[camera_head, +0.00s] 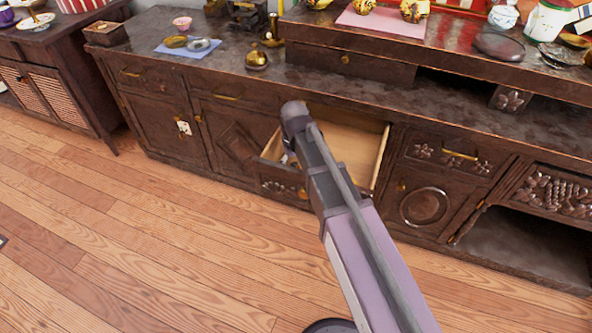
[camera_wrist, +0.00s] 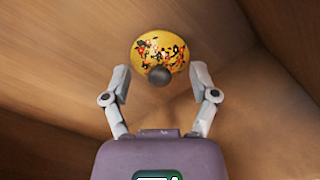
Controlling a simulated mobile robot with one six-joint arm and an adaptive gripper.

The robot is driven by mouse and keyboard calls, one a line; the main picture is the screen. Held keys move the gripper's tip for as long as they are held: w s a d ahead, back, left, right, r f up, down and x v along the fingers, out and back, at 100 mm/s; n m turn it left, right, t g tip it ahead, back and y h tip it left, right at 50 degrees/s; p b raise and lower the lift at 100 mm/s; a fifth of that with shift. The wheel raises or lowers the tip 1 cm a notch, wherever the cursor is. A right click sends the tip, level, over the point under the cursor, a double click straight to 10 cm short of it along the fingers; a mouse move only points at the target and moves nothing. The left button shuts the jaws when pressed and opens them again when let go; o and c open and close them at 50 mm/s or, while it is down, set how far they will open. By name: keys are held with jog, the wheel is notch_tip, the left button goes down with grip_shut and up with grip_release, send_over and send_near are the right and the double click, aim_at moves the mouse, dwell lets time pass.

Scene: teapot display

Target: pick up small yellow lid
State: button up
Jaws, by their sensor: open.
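The small yellow lid (camera_wrist: 148,45) shows in the wrist view, round, with red and black painted figures and a dark round knob. It lies on the wooden bottom of what looks like the open drawer (camera_head: 352,147) in the head view. My gripper (camera_wrist: 160,78) is open, its two fingers spread to the left and right of the knob, with the lid just beyond the tips. I see no contact between fingers and lid. In the head view my arm hides part of the drawer, and the lid cannot be made out there.
Wooden drawer walls rise close around my gripper in the wrist view. The dark cabinet top (camera_head: 330,83) is above the drawer. It bears a gold pot (camera_head: 257,60), a blue mat (camera_head: 188,46) with small dishes, and a pink mat (camera_head: 382,22). The wooden floor (camera_head: 150,240) in front is clear.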

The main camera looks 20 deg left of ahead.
grip_shut()
dwell(0.3)
jog(key=shift+r, duration=0.15)
dwell(0.3)
notch_tip(320, 180, up, 10)
jog(key=p, duration=1)
dwell(0.7)
notch_tip(320, 180, up, 27)
jog(key=p, duration=2.7)
send_over(294, 163)
dwell(0.9)
